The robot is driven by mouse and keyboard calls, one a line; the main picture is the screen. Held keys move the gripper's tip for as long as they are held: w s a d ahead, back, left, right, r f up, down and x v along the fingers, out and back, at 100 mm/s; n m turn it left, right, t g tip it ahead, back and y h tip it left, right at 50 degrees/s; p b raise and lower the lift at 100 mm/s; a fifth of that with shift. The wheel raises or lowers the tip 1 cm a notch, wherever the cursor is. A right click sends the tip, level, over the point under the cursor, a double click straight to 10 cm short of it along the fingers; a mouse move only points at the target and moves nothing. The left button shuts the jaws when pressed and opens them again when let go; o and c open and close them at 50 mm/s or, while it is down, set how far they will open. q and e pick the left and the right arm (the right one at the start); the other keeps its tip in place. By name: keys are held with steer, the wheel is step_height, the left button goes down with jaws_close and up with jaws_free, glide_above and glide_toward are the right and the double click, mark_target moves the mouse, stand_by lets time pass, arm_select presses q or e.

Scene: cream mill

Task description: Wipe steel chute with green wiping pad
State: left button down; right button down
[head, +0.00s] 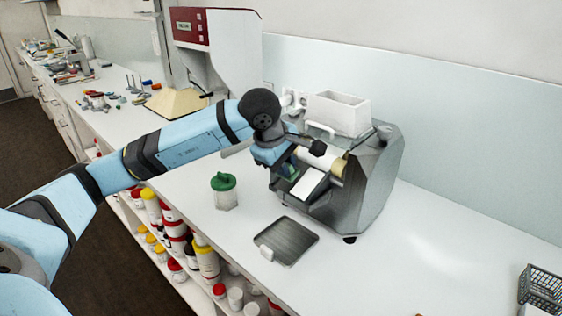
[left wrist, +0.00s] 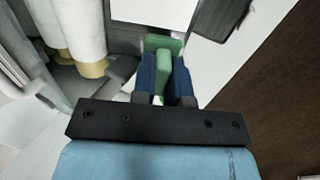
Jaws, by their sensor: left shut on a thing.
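The green wiping pad (left wrist: 164,62) is gripped between the blue fingers of my left gripper (left wrist: 166,78) in the left wrist view. In the head view my left gripper (head: 288,168) is at the front of the mill (head: 366,180), with a small bit of green showing at its fingers. A bright sloping plate (head: 308,184) in a dark surround on the mill's front looks like the steel chute. The pad is close beside it. I cannot tell whether they touch. The wrist and fingers hide part of the mill front. My right gripper is out of view.
Pale rollers (head: 322,158) lie just above the plate. A white hopper (head: 338,112) tops the mill. A wire basket (head: 541,290) is at the far right. The bench right of the mill is clear.

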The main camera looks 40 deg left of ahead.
arm_select(q)
steer(key=r+p, duration=0.1)
steer(key=s+d+r, duration=0.1)
steer(key=r, duration=0.1)
steer(key=r+p, duration=0.1)
steer(key=r, duration=0.1)
steer(key=shift+s+d+p, duration=0.2)
steer(key=shift+s+p, duration=0.15)
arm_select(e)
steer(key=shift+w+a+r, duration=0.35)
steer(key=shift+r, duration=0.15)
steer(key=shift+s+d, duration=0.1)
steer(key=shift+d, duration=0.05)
arm_select(q)
steer(key=shift+r, duration=0.1)
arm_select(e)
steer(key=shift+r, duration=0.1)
